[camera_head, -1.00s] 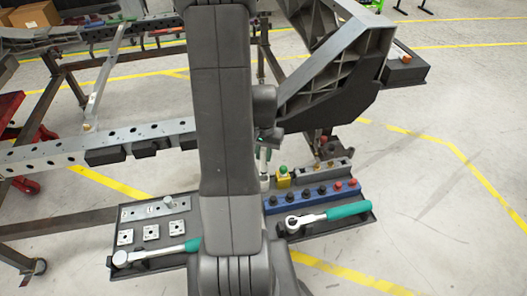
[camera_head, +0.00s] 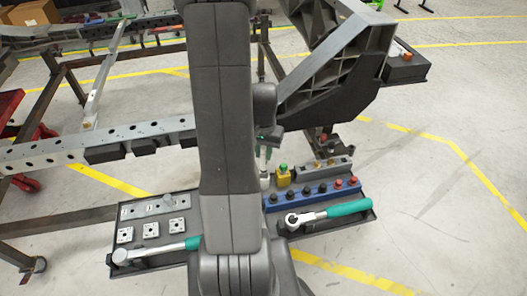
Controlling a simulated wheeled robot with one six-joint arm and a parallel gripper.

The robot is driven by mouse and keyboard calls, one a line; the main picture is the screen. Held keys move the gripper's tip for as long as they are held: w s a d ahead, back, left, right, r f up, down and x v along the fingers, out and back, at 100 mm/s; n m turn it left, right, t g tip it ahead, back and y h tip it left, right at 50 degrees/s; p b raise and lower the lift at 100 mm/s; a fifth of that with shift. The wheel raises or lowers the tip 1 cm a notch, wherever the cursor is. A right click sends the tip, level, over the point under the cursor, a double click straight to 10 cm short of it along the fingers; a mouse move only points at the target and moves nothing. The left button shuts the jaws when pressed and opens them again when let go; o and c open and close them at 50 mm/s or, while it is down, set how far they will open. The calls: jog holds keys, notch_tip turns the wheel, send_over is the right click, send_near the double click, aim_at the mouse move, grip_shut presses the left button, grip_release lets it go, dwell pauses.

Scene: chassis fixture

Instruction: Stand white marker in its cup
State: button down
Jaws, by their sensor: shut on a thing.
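My gripper (camera_head: 264,164) is small in the head view, just right of my upright arm, pointing down above the back left of the right-hand part of the tool tray. It is shut on a thin pale thing that fits the white marker; gripper and arm hide most of it. I cannot make out the marker's tip or its whole length. The cup is not clearly identifiable; my arm covers the middle of the tray.
The dark tool tray (camera_head: 366,217) holds a blue rail (camera_head: 290,200) with black and red knobs, a yellow block (camera_head: 283,179) with a green top, and green-handled ratchets. A perforated metal beam (camera_head: 40,155) and a large grey bracket (camera_head: 345,65) stand behind.

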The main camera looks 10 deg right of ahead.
aim_at(263, 164)
jog(key=shift+f+b, duration=2.65)
jog(key=shift+f, duration=0.55)
jog(key=c, duration=1.2)
grip_release()
jog(key=shift+o, duration=0.2)
jog(key=shift+r, duration=0.15)
notch_tip(263, 164, up, 9)
jog(key=p, duration=0.7)
